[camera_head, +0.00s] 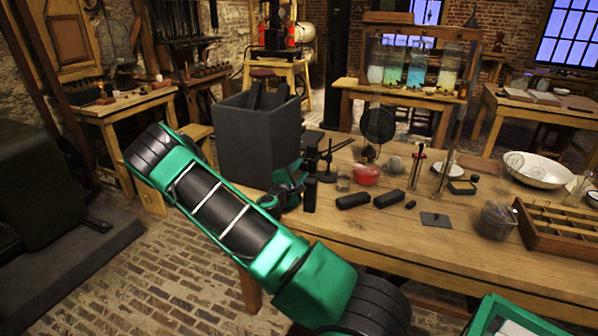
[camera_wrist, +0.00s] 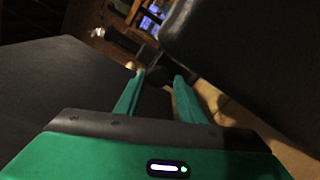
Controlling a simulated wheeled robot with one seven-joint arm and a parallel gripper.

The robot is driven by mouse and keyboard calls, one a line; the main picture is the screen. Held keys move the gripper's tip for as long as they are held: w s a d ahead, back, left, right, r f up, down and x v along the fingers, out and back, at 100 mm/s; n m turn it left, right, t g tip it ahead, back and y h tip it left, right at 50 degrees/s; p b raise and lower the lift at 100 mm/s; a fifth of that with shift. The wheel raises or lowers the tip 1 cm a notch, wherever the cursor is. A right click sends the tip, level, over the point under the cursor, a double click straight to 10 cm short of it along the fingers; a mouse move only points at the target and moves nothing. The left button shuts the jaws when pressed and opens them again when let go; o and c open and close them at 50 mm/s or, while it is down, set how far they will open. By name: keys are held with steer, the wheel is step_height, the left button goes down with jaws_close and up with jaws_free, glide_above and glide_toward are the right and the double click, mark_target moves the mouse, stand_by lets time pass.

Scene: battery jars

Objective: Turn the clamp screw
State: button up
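A dark stand with an upright rod and a clamp arm (camera_head: 328,160) stands on the near left part of the wooden table. The clamp screw itself is too small and dark to make out in the head view. My gripper (camera_head: 306,178) is close beside the stand, on its left, and partly hides it. In the wrist view my gripper's two green fingers (camera_wrist: 158,77) reach forward with a gap between them. Something dark shows at the fingertips; I cannot tell whether it is the screw or whether the fingers touch it.
A large dark grey bin (camera_head: 258,138) stands right behind my arm. On the wooden table (camera_head: 400,235) are a red flask (camera_head: 366,174), black blocks (camera_head: 353,200), a white dish (camera_head: 537,169) and a compartment tray (camera_head: 562,232). Glass jars (camera_head: 417,68) stand on a rear table.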

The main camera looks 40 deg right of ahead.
steer(key=shift+o, duration=0.6)
steer(key=shift+r, duration=0.15)
steer(key=v, duration=1)
steer(key=shift+a, duration=0.35)
